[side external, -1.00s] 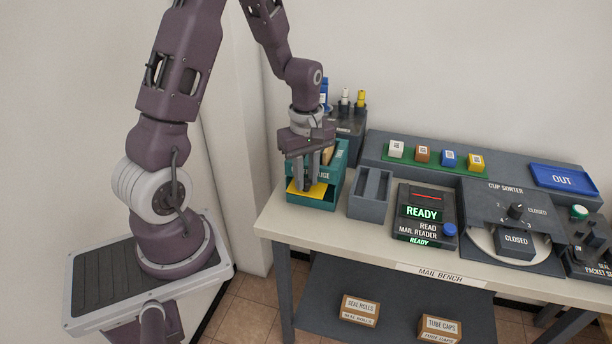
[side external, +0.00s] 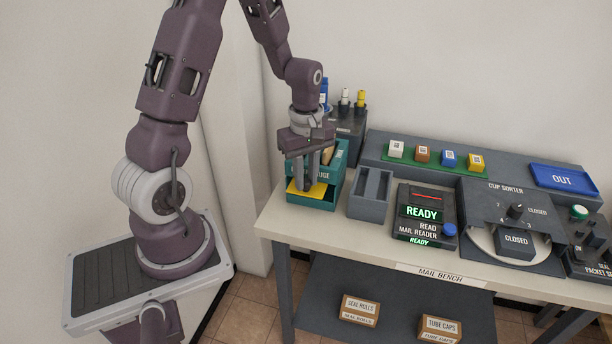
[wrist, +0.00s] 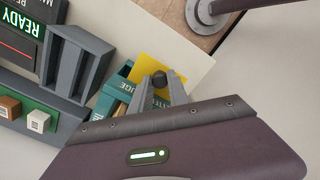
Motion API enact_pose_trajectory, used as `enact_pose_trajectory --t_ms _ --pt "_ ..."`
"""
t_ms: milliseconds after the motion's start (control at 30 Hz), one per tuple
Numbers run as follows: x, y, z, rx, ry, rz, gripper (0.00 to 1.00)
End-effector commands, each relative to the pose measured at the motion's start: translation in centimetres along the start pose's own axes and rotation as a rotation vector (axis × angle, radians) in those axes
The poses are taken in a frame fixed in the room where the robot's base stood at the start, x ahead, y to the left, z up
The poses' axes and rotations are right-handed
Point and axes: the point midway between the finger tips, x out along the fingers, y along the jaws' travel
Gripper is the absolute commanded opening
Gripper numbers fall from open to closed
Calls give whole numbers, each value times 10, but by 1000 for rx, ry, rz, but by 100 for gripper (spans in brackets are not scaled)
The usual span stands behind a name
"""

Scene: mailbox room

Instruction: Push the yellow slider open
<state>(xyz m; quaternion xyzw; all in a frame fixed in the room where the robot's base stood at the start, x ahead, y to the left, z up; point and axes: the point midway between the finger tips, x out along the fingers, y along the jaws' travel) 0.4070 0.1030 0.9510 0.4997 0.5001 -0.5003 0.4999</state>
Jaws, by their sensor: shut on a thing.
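The yellow slider (side external: 319,190) is a flat plate at the front of a teal box (side external: 309,202) on the left end of the bench. In the wrist view the yellow slider (wrist: 146,66) carries a dark round knob (wrist: 159,78). My gripper (side external: 308,187) points down over the slider from above. In the wrist view my gripper (wrist: 161,89) has one finger on each side of the knob and is shut on it. The fingers hide part of the slider and the box front in the side view.
A grey slotted holder (side external: 370,194) stands just right of the teal box. The mail reader (side external: 426,212) is further right. A dark holder with bottles (side external: 347,122) stands behind the box. The bench's front left corner (side external: 272,221) is bare.

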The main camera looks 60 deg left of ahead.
Motion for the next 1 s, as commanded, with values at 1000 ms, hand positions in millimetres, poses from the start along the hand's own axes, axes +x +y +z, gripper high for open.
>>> enact_pose_trajectory --t_ms 1000 --pt "-1 26 25 1 0 4 31"
